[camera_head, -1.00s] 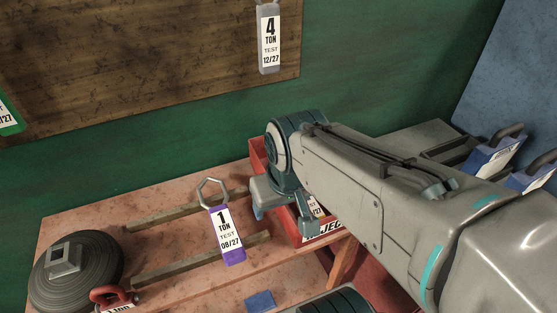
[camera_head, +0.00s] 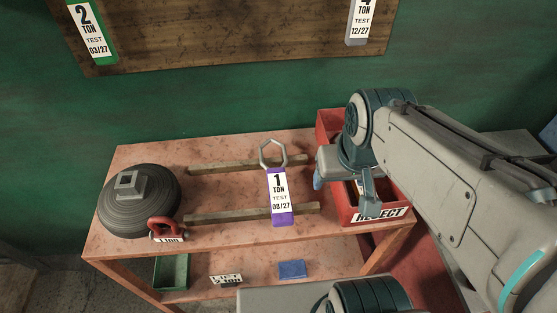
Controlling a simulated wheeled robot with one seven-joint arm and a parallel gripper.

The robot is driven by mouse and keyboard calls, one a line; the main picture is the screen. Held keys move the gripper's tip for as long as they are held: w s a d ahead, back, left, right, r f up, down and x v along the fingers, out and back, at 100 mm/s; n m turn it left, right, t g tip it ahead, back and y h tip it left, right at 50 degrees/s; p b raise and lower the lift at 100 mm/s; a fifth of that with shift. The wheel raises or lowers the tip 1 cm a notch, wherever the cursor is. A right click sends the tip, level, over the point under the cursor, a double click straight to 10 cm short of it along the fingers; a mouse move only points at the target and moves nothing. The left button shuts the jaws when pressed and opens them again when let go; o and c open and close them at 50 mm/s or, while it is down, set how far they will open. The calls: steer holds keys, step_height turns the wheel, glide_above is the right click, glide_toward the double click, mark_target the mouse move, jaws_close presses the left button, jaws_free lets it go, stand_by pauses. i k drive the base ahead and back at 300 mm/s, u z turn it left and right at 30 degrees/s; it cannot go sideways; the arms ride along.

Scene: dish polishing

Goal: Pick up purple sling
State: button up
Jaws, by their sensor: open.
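The purple sling (camera_head: 281,219) lies on the pinkish table, across two wooden bars. It has a metal ring (camera_head: 273,154) at its far end and a white label reading "1 TON TEST 08/27". My gripper (camera_head: 343,190) is to the right of the sling, over the left side of the red reject bin (camera_head: 398,215). It is open and apart from the sling. Its fingers are partly hidden by the wrist, and I cannot see anything between them.
Wooden bars (camera_head: 213,215) lie on the table (camera_head: 135,163). A dark round weight (camera_head: 140,212) and a red shackle (camera_head: 163,226) are at the left. A blue block (camera_head: 292,269) and a green bin (camera_head: 171,271) are on the lower shelf. Tagged slings hang on the board behind.

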mark_target(281, 211)
steer(key=u, duration=0.05)
steer(key=k, duration=0.5)
steer(key=u, duration=1.9)
steer(key=i, duration=0.9)
steer(key=z, duration=3)
